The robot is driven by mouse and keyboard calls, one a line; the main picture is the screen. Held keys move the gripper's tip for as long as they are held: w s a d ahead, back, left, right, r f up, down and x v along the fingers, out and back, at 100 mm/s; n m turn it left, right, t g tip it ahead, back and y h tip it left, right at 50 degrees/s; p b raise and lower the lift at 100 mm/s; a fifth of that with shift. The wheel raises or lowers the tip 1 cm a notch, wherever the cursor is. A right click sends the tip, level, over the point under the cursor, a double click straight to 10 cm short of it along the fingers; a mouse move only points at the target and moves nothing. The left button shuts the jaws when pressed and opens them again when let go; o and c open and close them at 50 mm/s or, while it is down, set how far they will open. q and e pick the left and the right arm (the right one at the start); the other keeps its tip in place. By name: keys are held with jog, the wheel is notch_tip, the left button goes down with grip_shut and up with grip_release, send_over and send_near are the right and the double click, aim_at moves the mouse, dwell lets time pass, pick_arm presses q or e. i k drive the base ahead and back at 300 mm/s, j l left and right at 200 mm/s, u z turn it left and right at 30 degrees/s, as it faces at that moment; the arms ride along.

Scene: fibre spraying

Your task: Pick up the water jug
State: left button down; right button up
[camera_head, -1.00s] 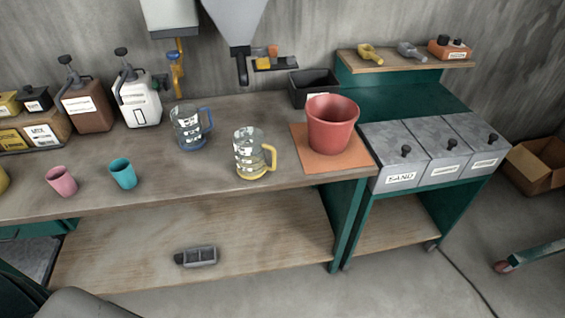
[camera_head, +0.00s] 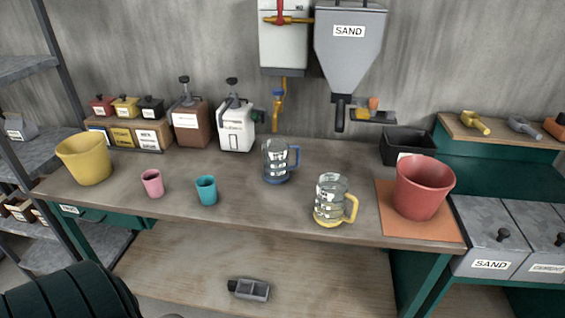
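Two clear measuring jugs with white markings stand upright on the workbench (camera_head: 330,160). One jug (camera_head: 277,162) has a blue handle and blue base and stands farther back. The other jug (camera_head: 331,200) has a yellow handle and yellow base and stands nearer the front edge, to the right. Both handles point right. I cannot read a label that tells which one is the water jug. Neither of my grippers is in view, and nothing touches the jugs.
A red bucket (camera_head: 422,188) stands on an orange mat right of the jugs. Teal (camera_head: 206,190) and pink (camera_head: 152,183) cups and a yellow bucket (camera_head: 84,158) stand to the left. A sand hopper (camera_head: 348,45) hangs above the back. Bench space left of the yellow-handled jug is clear.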

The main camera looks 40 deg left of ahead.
aim_at(282, 160)
jog(key=u, duration=1.55)
